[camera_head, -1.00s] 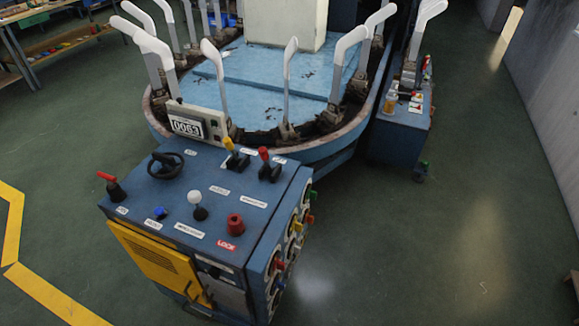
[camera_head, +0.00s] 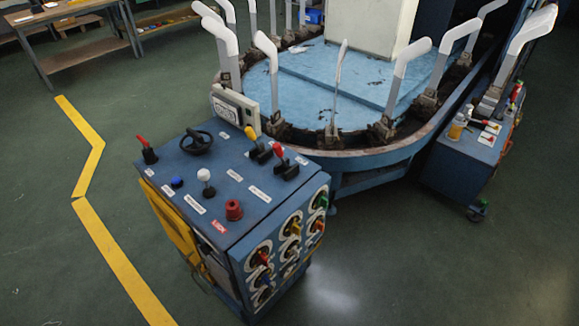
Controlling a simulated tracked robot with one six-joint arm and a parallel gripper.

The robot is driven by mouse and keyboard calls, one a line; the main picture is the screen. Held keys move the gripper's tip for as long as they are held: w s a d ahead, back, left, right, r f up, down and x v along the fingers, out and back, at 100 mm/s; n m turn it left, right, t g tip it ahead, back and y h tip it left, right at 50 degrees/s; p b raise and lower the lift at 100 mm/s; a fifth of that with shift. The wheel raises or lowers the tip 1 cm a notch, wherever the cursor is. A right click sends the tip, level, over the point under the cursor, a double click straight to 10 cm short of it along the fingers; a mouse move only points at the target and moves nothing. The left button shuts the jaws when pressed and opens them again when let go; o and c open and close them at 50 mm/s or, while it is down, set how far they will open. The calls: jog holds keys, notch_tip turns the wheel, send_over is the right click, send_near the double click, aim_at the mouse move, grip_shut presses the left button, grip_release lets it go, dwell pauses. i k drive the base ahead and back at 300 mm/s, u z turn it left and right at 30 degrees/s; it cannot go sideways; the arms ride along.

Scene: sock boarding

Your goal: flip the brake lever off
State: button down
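A blue control console (camera_head: 240,215) stands in the middle of the view, with several levers on its sloped top. A red-handled lever (camera_head: 146,149) sits at the left edge. A yellow-tipped lever (camera_head: 254,142) and a red-tipped lever (camera_head: 281,160) stand side by side at the far right of the top. A white-knobbed lever (camera_head: 206,182) stands near the middle front. The white labels beside the controls are too small to read, so I cannot tell which is the brake lever. My gripper is not in view.
Behind the console is a round blue machine (camera_head: 318,100) with upright white sock forms. A blue cart (camera_head: 455,170) stands to its right. The console's right face carries several coloured rotary handles (camera_head: 290,228). Green floor is open at the front right and left, with yellow tape (camera_head: 118,258).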

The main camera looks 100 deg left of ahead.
aim_at(277, 147)
jog(key=z, duration=0.7)
jog(key=i, duration=0.15)
jog(key=u, duration=3.25)
jog(key=i, duration=0.3)
jog(key=u, duration=1.95)
jog(key=k, duration=0.45)
jog(key=u, duration=0.05)
